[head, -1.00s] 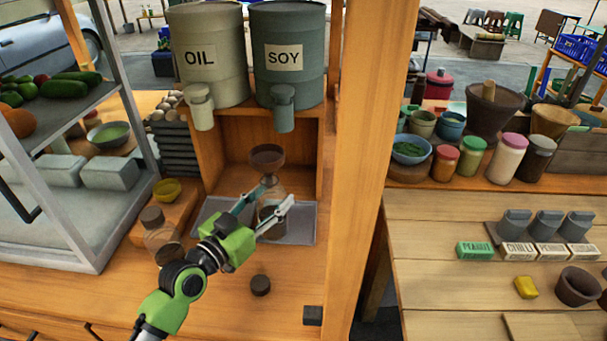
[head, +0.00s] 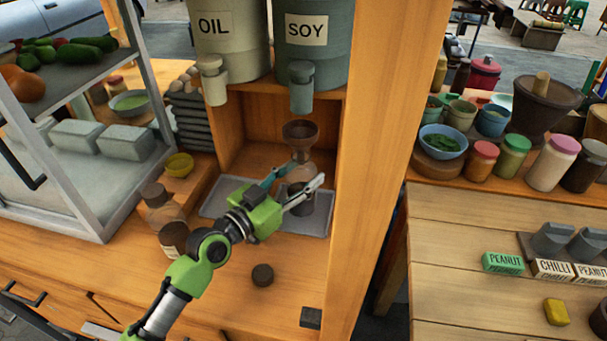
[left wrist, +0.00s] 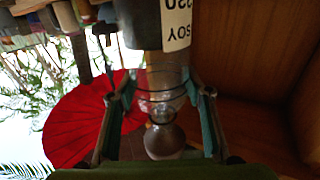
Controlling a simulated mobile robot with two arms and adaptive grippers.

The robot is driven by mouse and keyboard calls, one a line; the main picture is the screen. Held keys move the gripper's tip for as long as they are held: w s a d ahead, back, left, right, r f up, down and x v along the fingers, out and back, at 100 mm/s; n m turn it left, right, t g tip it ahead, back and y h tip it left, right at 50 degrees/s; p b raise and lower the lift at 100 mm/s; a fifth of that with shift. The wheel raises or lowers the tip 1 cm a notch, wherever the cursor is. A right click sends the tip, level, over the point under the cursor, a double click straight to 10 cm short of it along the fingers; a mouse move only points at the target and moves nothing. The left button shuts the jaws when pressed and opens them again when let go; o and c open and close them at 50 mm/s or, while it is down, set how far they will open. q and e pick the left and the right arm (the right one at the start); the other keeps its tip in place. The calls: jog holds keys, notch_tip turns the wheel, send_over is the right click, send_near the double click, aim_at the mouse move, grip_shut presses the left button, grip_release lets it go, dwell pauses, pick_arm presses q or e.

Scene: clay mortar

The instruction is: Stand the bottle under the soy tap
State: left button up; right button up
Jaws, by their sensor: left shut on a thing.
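The clear glass bottle (head: 300,169) with a brown funnel (head: 300,131) in its mouth is upright over the grey tray (head: 225,208). I cannot tell whether its base touches the tray. The soy tap (head: 301,90) hangs just above the funnel in the head view. My left gripper (head: 297,192) is shut around the bottle, with one finger on each side. In the left wrist view the picture is upside down: the funnel (left wrist: 163,140) shows between the fingers, with a SOY label (left wrist: 177,20) at the top. My right gripper is not in view.
The oil tap (head: 212,82) is left of the soy tap. Other bottles (head: 160,205) stand left of the tray. A dark round lid (head: 262,275) lies on the counter in front. A wooden post (head: 385,150) rises close on the right.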

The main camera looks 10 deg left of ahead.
pick_arm(q)
jog(key=shift+d, duration=0.1)
jog(key=o, duration=0.9)
jog(key=shift+f, duration=0.15)
jog(key=o, duration=0.4)
jog(key=shift+s+r, duration=0.1)
jog(key=shift+r, duration=0.1)
jog(key=b+v, duration=0.1)
jog(key=v, duration=1)
jog(key=shift+s+a+r, duration=0.1)
jog(key=shift+s+a, duration=0.1)
jog(key=shift+s, duration=0.15)
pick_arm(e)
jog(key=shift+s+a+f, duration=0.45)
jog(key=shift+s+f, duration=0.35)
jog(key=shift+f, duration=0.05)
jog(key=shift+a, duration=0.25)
